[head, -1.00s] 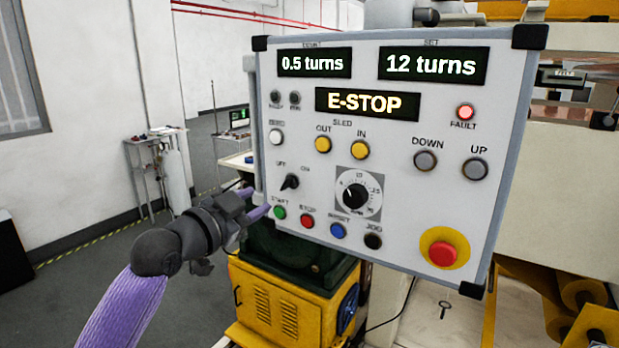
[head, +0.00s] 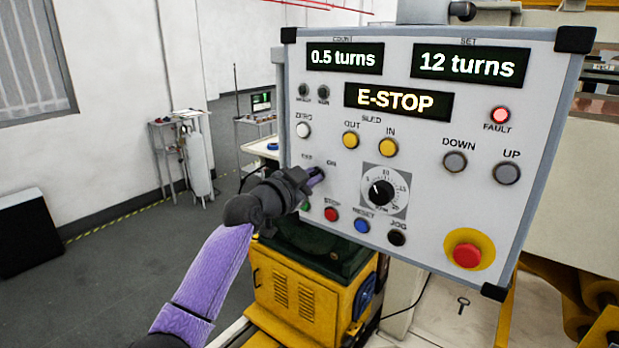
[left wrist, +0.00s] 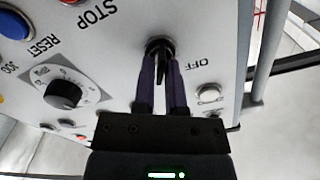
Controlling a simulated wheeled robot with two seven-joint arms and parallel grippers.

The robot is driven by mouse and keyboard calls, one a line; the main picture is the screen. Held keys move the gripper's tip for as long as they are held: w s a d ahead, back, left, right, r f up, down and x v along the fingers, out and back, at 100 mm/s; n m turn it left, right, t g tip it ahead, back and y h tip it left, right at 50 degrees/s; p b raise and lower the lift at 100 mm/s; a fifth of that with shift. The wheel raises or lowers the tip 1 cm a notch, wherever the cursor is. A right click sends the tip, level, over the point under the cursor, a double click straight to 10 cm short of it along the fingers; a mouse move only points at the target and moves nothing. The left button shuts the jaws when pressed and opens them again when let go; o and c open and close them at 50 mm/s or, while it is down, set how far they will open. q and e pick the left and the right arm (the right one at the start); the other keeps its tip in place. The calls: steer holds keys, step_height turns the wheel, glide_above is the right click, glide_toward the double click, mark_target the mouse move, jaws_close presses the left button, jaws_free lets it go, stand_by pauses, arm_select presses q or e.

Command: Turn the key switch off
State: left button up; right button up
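The key switch (left wrist: 160,48) is a black knob on the grey control panel (head: 420,210). In the left wrist view its dark lever stands out between the two purple fingers of my left gripper (left wrist: 161,64), with the OFF label to its right. The fingers are apart, one on each side of the lever; I cannot tell whether they touch it. In the head view my left gripper (head: 316,178) reaches the panel just below the OFF and ON labels and hides most of the switch. My right gripper is not in view.
Close by are the START, red STOP (head: 331,214) and blue RESET (head: 362,226) buttons and a black dial (head: 381,193). A red emergency stop (head: 467,255) sits lower right. The display (head: 398,102) reads E-STOP and the FAULT lamp (head: 499,115) glows red.

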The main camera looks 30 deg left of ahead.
arm_select(q)
jaws_close()
steer(key=n+p, duration=0.1)
steer(key=n, duration=0.6)
steer(key=n+p, duration=0.1)
steer(key=n, duration=0.3)
steer(key=shift+a+n+p, duration=0.25)
steer(key=shift+n+p, duration=0.05)
steer(key=shift+n, duration=0.3)
stand_by(0.4)
steer(key=shift+o, duration=2.3)
jaws_free()
